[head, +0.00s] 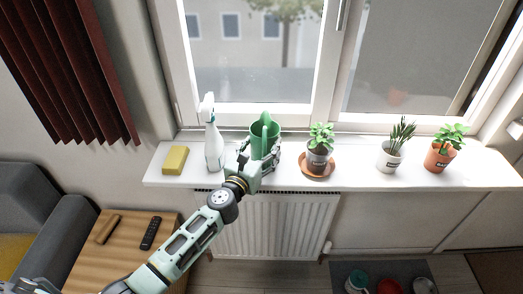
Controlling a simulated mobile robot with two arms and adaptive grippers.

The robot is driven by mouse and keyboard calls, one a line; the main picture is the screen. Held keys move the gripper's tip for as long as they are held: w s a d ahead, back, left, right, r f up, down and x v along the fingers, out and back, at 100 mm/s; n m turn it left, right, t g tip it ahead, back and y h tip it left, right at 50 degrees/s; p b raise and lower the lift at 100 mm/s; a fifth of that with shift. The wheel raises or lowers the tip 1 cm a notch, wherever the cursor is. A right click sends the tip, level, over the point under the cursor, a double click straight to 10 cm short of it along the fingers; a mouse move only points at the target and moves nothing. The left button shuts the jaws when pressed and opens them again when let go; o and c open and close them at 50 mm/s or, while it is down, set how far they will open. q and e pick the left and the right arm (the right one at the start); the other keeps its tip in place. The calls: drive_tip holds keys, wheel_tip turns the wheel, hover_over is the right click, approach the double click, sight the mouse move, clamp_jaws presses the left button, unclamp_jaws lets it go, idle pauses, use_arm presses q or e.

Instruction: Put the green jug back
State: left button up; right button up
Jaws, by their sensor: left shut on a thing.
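The green jug (265,133) is at the white windowsill (350,178), between the spray bottle and the potted plant on a saucer. Its lower part is hidden behind my gripper. My left gripper (265,158) reaches in from the lower left and is shut on the green jug. I cannot tell whether the jug's base touches the sill. My right gripper is not in view.
A white spray bottle (213,143) stands close left of the jug, with a yellow sponge (175,160) farther left. A potted plant (319,150) on a terracotta saucer (317,172) stands to the right. Two more plants (391,158) (440,155) are farther right. The window is behind, a radiator (270,225) below.

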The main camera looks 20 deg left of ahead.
use_arm(q)
drive_tip(key=o, duration=1.6)
drive_tip(key=shift+r, duration=0.1)
drive_tip(key=s, duration=0.8)
drive_tip(key=s+a, duration=0.1)
drive_tip(key=s, duration=0.3)
drive_tip(key=shift+a, duration=0.1)
